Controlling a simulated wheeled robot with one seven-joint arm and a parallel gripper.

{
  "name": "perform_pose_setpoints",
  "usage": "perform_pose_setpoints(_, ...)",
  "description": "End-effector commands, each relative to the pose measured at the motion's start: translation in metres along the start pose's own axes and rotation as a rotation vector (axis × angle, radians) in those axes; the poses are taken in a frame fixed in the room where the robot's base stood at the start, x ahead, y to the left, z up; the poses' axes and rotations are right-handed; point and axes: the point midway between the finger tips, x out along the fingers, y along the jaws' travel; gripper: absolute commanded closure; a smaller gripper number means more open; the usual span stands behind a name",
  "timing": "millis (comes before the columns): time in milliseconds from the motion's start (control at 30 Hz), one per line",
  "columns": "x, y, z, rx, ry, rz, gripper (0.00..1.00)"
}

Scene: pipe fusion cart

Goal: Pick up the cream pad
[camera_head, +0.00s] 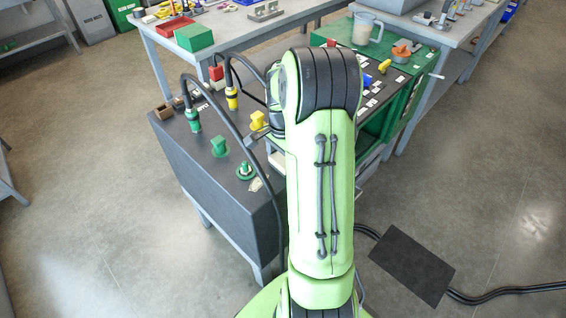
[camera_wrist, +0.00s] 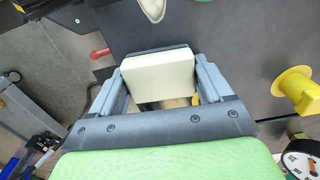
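The cream pad (camera_wrist: 158,75) is a pale block with a flat face in the middle of the wrist view. My gripper (camera_wrist: 158,80) has one grey finger on each side of it, and both fingers appear to touch its side edges. A dark edge shows just behind the pad. I cannot tell whether the pad is clear of what lies beneath it. In the head view my arm hides most of the gripper and the pad.
The dark cart top (camera_head: 190,150) carries a green plug (camera_head: 194,122), a yellow plug (camera_head: 232,100) and green fittings. A yellow flanged piece (camera_wrist: 298,88) stands right of my gripper. A red handle (camera_wrist: 100,53) is at its left. Black cables arch over the cart.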

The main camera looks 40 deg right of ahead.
Motion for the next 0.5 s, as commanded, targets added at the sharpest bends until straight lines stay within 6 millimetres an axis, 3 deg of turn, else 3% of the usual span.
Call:
perform_pose_setpoints(33,0.000,0.000,0.000,0.000,0.000,0.000,0.41)
perform_pose_setpoints(100,0.000,0.000,0.000,0.000,0.000,0.000,0.51)
perform_pose_setpoints(333,-0.003,0.000,0.000,0.000,0.001,-0.001,0.51)
perform_pose_setpoints(500,-0.039,-0.001,-0.001,0.001,0.003,-0.003,0.51)
